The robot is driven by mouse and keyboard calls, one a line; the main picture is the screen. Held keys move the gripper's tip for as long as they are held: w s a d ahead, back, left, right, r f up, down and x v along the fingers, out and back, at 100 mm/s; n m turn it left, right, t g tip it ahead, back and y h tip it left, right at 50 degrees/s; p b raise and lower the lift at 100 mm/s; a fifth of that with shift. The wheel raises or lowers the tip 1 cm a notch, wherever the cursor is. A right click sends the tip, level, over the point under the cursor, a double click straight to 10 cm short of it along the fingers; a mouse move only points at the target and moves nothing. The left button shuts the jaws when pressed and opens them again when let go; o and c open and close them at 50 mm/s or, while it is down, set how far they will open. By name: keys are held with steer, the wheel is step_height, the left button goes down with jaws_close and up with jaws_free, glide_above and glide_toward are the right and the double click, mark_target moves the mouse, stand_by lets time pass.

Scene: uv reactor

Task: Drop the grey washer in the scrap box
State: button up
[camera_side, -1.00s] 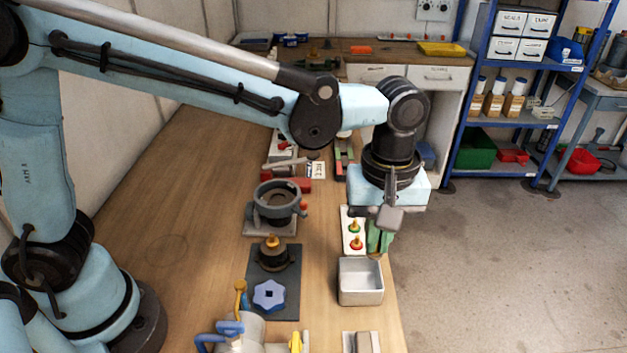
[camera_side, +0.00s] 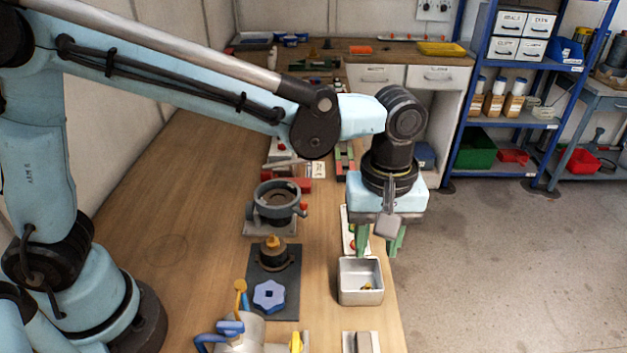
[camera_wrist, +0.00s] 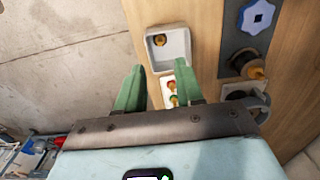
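A pale metal open box (camera_side: 360,296), apparently the scrap box, stands near the right edge of the bench. It also shows in the wrist view (camera_wrist: 151,58). A small piece with a brass knob (camera_side: 367,287) lies inside on its floor; it also shows in the wrist view (camera_wrist: 160,40). It is probably the grey washer, but its ring is too small to make out clearly. My gripper (camera_side: 380,247) is above and just behind the box, with its green fingers spread. In the wrist view my gripper (camera_wrist: 160,67) has nothing between its fingertips.
A white plate (camera_side: 347,218) with brass-knobbed pieces, red and green, lies just behind the box, partly hidden by my gripper. A dark mat (camera_side: 285,305) with a blue star knob (camera_side: 268,295) lies left of the box. A grey ring fixture (camera_side: 276,203) stands behind the mat.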

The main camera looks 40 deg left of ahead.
step_height(320, 180, up, 12)
stand_by(0.6)
steer(key=shift+a, duration=0.1)
steer(key=s+a+f+m+t, duration=0.2)
steer(key=a+f+m+t, duration=0.1)
steer(key=a, duration=0.8)
steer(key=s+a+f+m+t, duration=0.3)
steer(key=a+f+m, duration=0.3)
steer(key=a, duration=0.4)
steer(key=shift+s+a+t, duration=0.2)
steer(key=shift+a+t, duration=0.2)
steer(key=shift+t, duration=0.2)
